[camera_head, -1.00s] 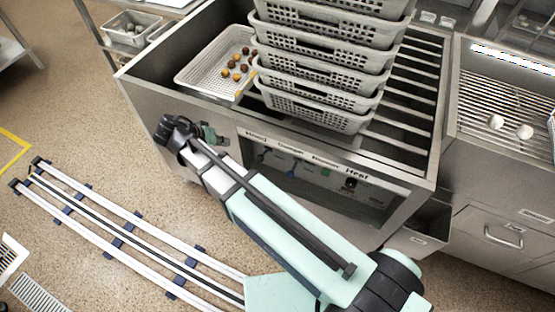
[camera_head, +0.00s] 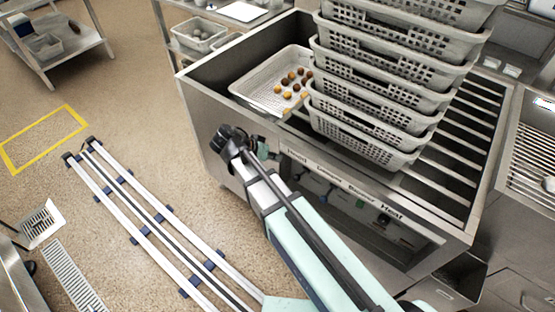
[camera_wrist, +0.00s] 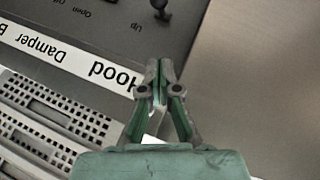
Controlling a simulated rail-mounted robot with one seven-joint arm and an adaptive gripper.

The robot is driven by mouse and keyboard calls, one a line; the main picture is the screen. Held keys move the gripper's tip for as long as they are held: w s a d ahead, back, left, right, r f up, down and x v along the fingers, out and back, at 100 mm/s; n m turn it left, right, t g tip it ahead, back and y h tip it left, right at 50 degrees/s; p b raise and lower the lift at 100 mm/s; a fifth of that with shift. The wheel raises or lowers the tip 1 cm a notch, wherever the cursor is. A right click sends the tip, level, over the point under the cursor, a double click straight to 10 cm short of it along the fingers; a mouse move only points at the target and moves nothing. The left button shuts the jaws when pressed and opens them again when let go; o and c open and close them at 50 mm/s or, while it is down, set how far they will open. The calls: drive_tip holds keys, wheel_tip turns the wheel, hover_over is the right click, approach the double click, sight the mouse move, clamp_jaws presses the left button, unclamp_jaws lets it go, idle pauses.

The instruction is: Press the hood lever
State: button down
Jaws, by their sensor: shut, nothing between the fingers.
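The hood lever, a small dark knob on a short stem (camera_wrist: 161,9), stands on the dark control panel at the top of the wrist view, beside the word "Up". The white strip reading "Hood" (camera_wrist: 110,75) lies to its lower left, upside down. My gripper (camera_wrist: 160,66) has its fingertips together, with nothing between them, and points toward the lever. In the picture the tips are apart from it. In the head view my gripper (camera_head: 264,149) is at the left end of the counter's front panel; I cannot make out the lever there.
A stack of grey perforated baskets (camera_head: 365,145) stands on the steel counter (camera_head: 196,105), beside a tray (camera_head: 250,88) of brown and yellow balls. More controls and a "Heat" label (camera_head: 391,213) lie farther right on the panel. Floor rails (camera_head: 150,215) run at left.

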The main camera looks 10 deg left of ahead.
drive_tip(key=p, duration=0.2)
approach(301, 174)
drive_tip(key=w+d, duration=0.1)
drive_tip(key=w, duration=0.2)
drive_tip(key=shift+s+d+f+p, duration=0.1)
drive_tip(key=shift+s+d+f, duration=0.15)
drive_tip(key=shift+f, duration=0.25)
drive_tip(key=shift+s+d+f+p, duration=0.15)
drive_tip(key=shift+s+f, duration=0.1)
drive_tip(key=shift+f, duration=0.25)
drive_tip(key=shift+s+d+f+p, duration=0.15)
drive_tip(key=shift+s+f, duration=0.1)
drive_tip(key=shift+f, duration=0.2)
drive_tip(key=shift+f+b, duration=0.1)
drive_tip(key=shift+b, duration=0.2)
drive_tip(key=shift+s+f+t+b, duration=0.2)
drive_tip(key=shift+t+b, duration=0.1)
drive_tip(key=shift+b, duration=0.35)
